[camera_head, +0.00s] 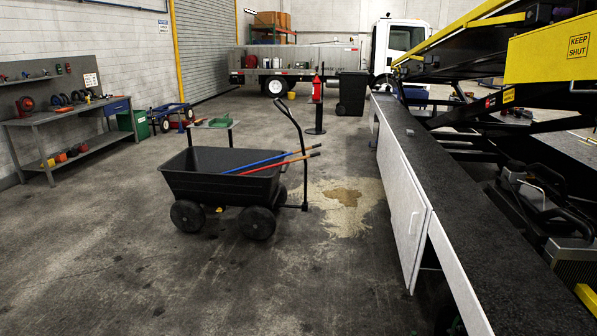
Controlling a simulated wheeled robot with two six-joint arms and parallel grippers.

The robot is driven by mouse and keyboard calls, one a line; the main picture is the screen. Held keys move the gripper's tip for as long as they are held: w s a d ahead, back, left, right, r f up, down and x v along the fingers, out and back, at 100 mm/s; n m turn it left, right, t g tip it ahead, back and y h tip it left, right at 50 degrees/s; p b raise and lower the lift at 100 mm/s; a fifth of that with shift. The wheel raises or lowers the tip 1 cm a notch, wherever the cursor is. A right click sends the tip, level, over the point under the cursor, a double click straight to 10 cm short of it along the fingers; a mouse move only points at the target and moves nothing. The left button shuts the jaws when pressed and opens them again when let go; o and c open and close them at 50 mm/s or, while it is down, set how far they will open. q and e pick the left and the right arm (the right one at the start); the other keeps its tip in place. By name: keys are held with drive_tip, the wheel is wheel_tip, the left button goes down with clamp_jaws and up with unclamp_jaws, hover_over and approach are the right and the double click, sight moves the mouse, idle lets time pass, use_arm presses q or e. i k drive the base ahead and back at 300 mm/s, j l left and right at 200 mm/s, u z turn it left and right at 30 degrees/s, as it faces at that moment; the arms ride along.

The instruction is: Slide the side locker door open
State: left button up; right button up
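The belt loader (480,243) runs along the right side, with a black deck and a white side panel. The side locker door (399,205) is a flat white panel on its left-facing side. A small dark handle or recess (414,223) shows near the door's near edge. Just past that edge, toward me, a dark opening (431,268) shows below the deck. How far the door stands open or shut cannot be told for certain from here. Neither of my grippers is in view.
A black garden cart (220,178) with long-handled tools (270,162) stands left of the loader. Clear concrete floor (290,285) lies in front. A workbench (70,125) stands left; a bin (351,93) and truck (300,62) stand behind.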

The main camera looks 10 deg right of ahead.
sight(408, 214)
drive_tip(key=i+l+z, duration=0.2)
drive_tip(key=i+z, duration=0.2)
drive_tip(key=i, duration=0.15)
drive_tip(key=i+z, duration=0.35)
drive_tip(key=i, duration=0.25)
drive_tip(key=i+j+z, duration=0.15)
drive_tip(key=i+z, duration=0.25)
drive_tip(key=i, duration=0.15)
drive_tip(key=i+l, duration=0.1)
drive_tip(key=i, duration=0.5)
